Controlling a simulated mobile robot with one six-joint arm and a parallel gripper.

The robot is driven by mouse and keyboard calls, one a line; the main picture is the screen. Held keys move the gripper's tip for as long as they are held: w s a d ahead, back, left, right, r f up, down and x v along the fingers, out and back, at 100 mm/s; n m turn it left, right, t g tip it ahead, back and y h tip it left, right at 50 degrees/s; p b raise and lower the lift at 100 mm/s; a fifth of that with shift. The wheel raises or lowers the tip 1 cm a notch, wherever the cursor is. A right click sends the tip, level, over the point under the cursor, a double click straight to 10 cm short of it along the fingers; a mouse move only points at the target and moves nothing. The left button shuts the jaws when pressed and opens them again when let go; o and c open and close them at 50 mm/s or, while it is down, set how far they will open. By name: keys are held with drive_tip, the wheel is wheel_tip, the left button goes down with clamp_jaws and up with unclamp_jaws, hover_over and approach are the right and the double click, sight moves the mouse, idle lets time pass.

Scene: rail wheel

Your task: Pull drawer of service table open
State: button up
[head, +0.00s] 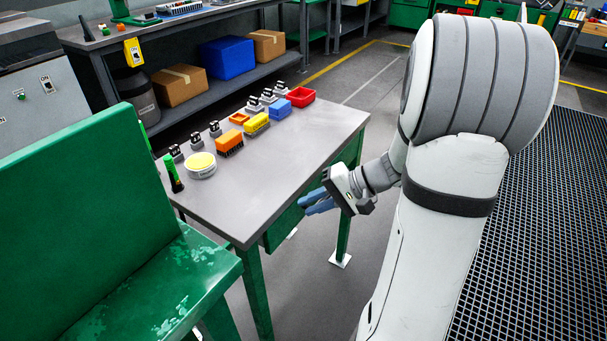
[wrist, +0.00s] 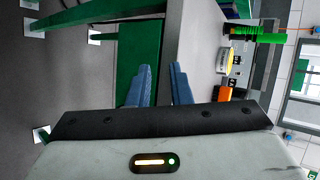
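The service table (head: 265,165) has a grey top and green legs. Its green drawer (head: 280,230) sits under the front edge of the top and looks shut. The drawer front (wrist: 138,45) also shows in the wrist view, beside the grey tabletop (wrist: 182,40). I cannot make out a handle. My gripper (head: 312,202) is at the table's front side, near the right end of the drawer, with its blue fingers pointing toward it. In the wrist view my gripper (wrist: 160,82) has its fingers apart with nothing held between them. I cannot tell whether they touch the drawer.
On the tabletop are a yellow-lidded round container (head: 201,165), an orange bin (head: 229,143), a red bin (head: 300,97) and a green-and-black tool (head: 173,173). A green chair (head: 110,220) stands at the left. A table leg (head: 348,225) is close behind my gripper. Floor in front is clear.

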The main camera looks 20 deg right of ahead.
drive_tip(key=w+d+f+m+t+b, duration=0.5)
drive_tip(key=d+f+t, duration=0.35)
drive_tip(key=d, duration=0.55)
drive_tip(key=shift+g+h, duration=0.35)
drive_tip(key=shift+h, duration=0.05)
drive_tip(key=x, duration=0.5)
drive_tip(key=d+x, duration=0.1)
drive_tip(key=x, duration=0.2)
drive_tip(key=shift+w+a+f+p, duration=0.15)
drive_tip(key=shift+w+p, duration=0.15)
drive_tip(key=shift+w, duration=0.15)
clamp_jaws()
